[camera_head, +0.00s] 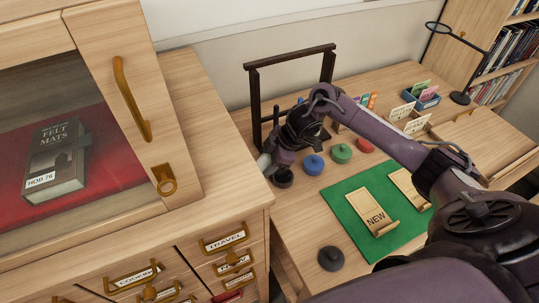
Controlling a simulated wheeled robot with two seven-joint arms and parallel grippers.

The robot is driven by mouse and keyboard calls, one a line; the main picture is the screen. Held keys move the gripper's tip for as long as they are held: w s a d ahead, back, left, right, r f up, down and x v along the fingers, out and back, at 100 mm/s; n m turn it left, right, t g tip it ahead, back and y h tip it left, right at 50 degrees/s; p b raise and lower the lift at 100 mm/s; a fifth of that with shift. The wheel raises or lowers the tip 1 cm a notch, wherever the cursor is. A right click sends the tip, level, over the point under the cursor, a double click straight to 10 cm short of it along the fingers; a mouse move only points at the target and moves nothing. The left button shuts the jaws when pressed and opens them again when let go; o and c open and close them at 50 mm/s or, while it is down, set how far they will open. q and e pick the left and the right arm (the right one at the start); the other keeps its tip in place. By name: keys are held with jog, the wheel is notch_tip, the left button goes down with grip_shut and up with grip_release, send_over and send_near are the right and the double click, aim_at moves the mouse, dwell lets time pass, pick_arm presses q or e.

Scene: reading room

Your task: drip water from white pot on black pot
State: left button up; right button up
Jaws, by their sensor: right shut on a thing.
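My right gripper (272,153) comes in from the right on its purple arm and is shut on a small whitish thing, likely the white pot (264,162). The gripper hides much of it, and I cannot tell how far it is tilted. A round black pot (283,178) stands just below and right of it, near the table's left edge. Another dark round pot (331,259) with a knob stands near the front edge. No water drop can be made out. My left gripper is not in view.
Blue (313,164), green (341,153) and red (364,146) pots stand in a row. A green mat (345,207) holds wooden stands. A dark frame (254,95) rises behind the gripper. A wooden cabinet (215,120) borders the table on the left.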

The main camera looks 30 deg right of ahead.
jog(key=shift+w+a+r+g+h+p, duration=0.15)
jog(key=shift+g+h+p, duration=0.1)
jog(key=shift+h+p, duration=0.25)
jog(key=shift+s+d+r+g+h+p, duration=0.1)
jog(key=shift+g+h+p, duration=0.15)
jog(key=shift+h+p, duration=0.25)
jog(key=shift+g+h+p, duration=0.3)
jog(key=shift+p, duration=0.3)
jog(key=shift+r+g+h+p, duration=0.3)
jog(key=shift+h+p, duration=0.2)
jog(key=shift+p, duration=0.5)
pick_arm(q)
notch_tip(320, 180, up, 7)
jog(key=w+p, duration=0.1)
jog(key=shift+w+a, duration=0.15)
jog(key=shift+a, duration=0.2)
pick_arm(e)
jog(key=shift+f+g+h, duration=0.1)
jog(key=shift+g+h, duration=0.3)
jog(key=shift+h, duration=0.3)
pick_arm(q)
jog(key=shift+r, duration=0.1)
